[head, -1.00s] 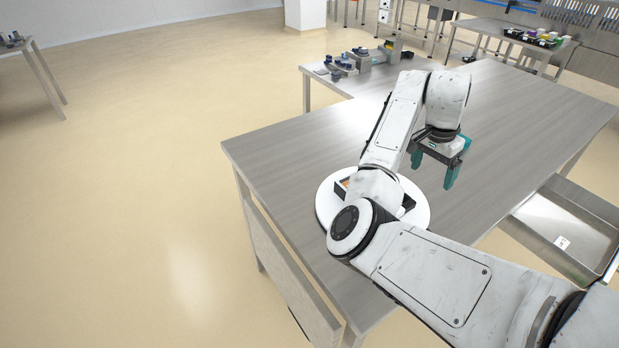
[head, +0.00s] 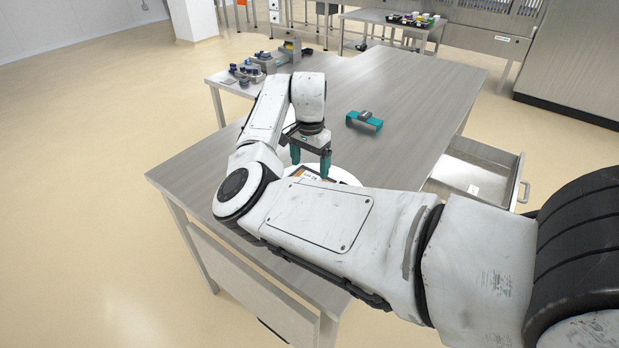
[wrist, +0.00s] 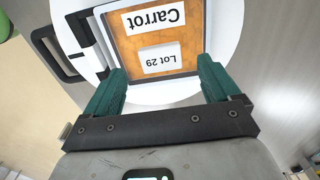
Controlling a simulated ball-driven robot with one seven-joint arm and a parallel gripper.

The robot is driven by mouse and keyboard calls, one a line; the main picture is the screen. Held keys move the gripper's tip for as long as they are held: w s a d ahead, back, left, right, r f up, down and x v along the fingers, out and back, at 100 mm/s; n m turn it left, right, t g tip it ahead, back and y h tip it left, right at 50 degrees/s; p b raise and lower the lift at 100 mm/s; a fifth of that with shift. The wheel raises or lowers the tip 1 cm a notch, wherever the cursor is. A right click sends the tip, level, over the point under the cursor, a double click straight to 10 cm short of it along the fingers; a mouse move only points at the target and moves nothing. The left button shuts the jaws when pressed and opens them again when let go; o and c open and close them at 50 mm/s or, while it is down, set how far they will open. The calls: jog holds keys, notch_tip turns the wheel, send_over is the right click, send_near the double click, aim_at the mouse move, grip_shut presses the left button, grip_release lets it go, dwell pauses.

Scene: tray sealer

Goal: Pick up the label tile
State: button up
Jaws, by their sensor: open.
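A white tile reading "Lot 29" (wrist: 161,59) and a white strip reading "Carrot" (wrist: 153,17) lie on an orange surface in a dark-framed tray (wrist: 108,38). Both texts are upside down in the wrist view. I cannot tell which one is the label tile. The tray rests on a round white plate (wrist: 224,38); its orange part (head: 300,174) shows small in the head view, partly hidden by my arm. My gripper (head: 310,170) is open above the tray, fingers down. In the wrist view its teal fingertips (wrist: 162,72) stand either side of the "Lot 29" tile, with nothing between them.
A teal and grey piece (head: 364,121) lies on the grey table (head: 420,85) behind my gripper. An open drawer (head: 475,172) juts out at the right. Small dark parts (head: 247,72) stand on the far left corner.

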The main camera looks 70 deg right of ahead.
aim_at(311, 177)
jog(key=shift+d+f+p, duration=0.2)
jog(key=shift+f+p, duration=0.15)
jog(key=shift+f, duration=1.55)
jog(key=shift+c, duration=0.3)
jog(key=c, duration=1.1)
